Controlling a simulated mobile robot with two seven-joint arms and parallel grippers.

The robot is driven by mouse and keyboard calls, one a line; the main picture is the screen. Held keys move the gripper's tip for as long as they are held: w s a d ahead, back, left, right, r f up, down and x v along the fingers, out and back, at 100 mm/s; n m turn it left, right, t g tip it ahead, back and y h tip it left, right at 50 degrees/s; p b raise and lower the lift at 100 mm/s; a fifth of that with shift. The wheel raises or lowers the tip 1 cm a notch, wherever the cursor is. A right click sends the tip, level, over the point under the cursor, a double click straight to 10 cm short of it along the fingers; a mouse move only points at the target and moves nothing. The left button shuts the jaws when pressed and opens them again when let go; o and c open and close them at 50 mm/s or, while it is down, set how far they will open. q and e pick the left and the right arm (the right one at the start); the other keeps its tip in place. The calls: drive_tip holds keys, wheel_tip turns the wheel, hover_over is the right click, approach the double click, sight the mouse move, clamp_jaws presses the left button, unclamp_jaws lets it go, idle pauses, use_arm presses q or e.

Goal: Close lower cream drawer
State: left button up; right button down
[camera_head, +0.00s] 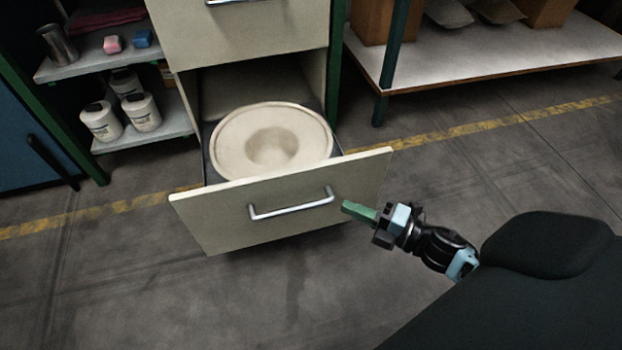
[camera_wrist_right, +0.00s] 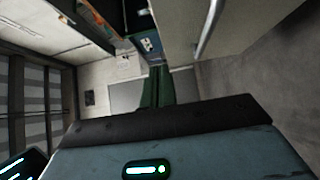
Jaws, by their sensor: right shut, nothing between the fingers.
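The lower cream drawer (camera_head: 225,218) is pulled out of its cabinet in the head view, with a silver bar handle (camera_head: 290,208) on its front. My right gripper (camera_head: 348,207) has green fingers pressed together and empty. It appears just to the right of the handle, by the right part of the drawer front; I cannot tell whether it touches. In the right wrist view the shut fingers (camera_wrist_right: 155,84) point forward, and a cream panel (camera_wrist_right: 245,25) with a silver handle (camera_wrist_right: 209,28) shows at upper right. My left gripper is not in view.
A round cream hat-like piece (camera_head: 272,142) lies in the open drawer. The upper cream drawer (camera_head: 240,35) sits above. Shelves with white bottles (camera_head: 101,121) stand at left. A low shelf unit (camera_head: 480,65) with a green post stands at right. The floor in front is clear.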

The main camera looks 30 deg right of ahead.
drive_tip(key=b, duration=0.2)
approach(297, 173)
drive_tip(key=w+a, duration=0.2)
drive_tip(key=a, duration=0.2)
drive_tip(key=shift+w+d+b, duration=0.3)
drive_tip(key=shift+w+b, duration=0.25)
drive_tip(key=shift+w, duration=0.35)
drive_tip(key=shift+w+d+r, duration=0.1)
drive_tip(key=shift+w+d, duration=0.05)
drive_tip(key=shift+w, duration=0.5)
